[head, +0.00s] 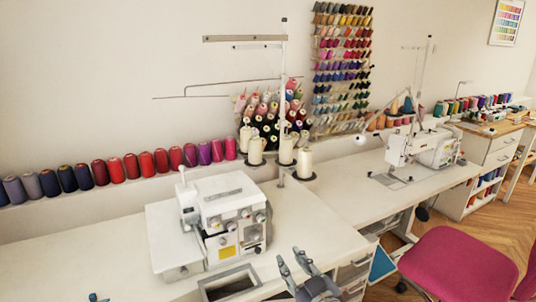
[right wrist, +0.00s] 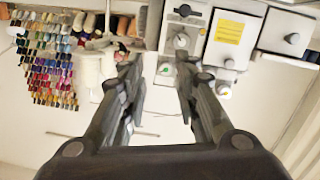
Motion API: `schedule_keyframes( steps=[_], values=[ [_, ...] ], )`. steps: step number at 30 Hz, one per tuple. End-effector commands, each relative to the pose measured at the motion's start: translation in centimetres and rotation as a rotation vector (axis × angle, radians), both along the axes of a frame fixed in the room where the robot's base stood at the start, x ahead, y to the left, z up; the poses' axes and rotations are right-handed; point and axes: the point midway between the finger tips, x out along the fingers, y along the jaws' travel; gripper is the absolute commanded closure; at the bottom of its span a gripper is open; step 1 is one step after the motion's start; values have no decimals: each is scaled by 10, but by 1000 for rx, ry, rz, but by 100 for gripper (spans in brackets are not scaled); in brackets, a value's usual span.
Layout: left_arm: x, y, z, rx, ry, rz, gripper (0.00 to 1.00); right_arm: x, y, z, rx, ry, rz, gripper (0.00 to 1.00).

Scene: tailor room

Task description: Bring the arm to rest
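My right gripper (head: 291,258) shows at the bottom centre of the head view, in front of the white table. Its two dark grey fingers are apart and I see nothing between them. In the right wrist view the same gripper (right wrist: 158,65) is open and empty, with the white overlock machine and wall behind it in an upside-down picture.
A white overlock machine (head: 222,222) stands left of my right gripper, beside a grey-rimmed opening (head: 228,283). White thread cones (head: 304,163) stand behind. A sewing machine (head: 425,146) and pink chair (head: 460,265) are at right. A small blue thing (head: 95,297) at the bottom edge is unclear.

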Motion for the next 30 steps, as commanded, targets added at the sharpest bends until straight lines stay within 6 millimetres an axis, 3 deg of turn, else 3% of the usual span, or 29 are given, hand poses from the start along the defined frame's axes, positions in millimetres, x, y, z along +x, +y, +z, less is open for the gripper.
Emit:
schedule_keyframes(
  steps=[6, 10, 15, 24, 25, 30],
  values=[
    [0, 0, 0, 0, -1, 0, 60, -88, -52, -86, -30, 395, -173, 72],
    [0, 0, 0, 0, -1, 0, 60, -154, -82, -124, -65, 626, -248, 72],
    [0, 0, 0, 0, -1, 0, 60, -225, -107, -151, -105, 846, -302, 72],
    [0, 0, 0, 0, -1, 1, 60, -328, -135, -165, -158, 1135, -351, 72],
    [0, 0, 0, 0, -1, 0, 60, -334, -136, -167, -163, 1155, -353, 72],
    [0, 0, 0, 0, -1, 1, 60, -320, -134, -205, -168, 1160, -349, 72]
  ],
)
